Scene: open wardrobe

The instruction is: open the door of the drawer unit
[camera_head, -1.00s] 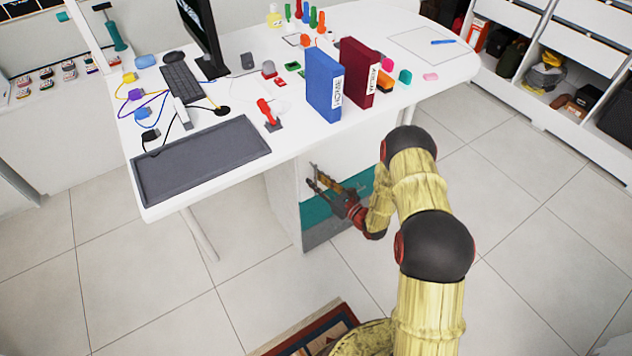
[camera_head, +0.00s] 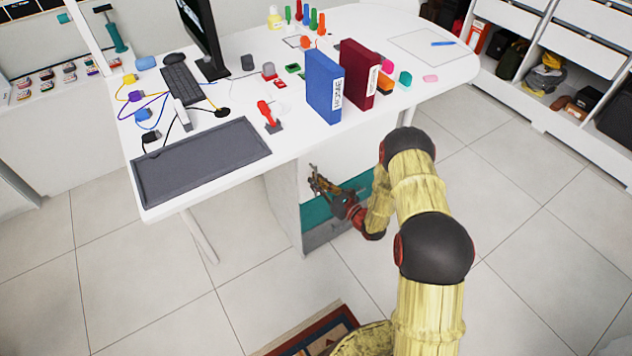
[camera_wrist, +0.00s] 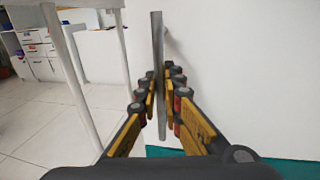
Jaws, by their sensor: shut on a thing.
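The drawer unit (camera_head: 284,200) stands under the desk, with a white upper front (camera_head: 345,160), a teal band and a grey band below. The white front also fills the right of the wrist view (camera_wrist: 250,80). A thin grey bar handle (camera_wrist: 158,45) stands out from that front. My gripper (camera_head: 317,178) is at the front of the unit. In the wrist view my gripper (camera_wrist: 162,78) is shut on the bar, one finger on each side. The white front looks closed; the arm hides part of it in the head view.
The white desk (camera_head: 225,95) overhangs the unit and bears a blue binder (camera_head: 323,85), a red binder (camera_head: 358,75) and a dark mat (camera_head: 200,160). A desk leg (camera_head: 200,235) stands left of the unit. Tiled floor is clear to the right.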

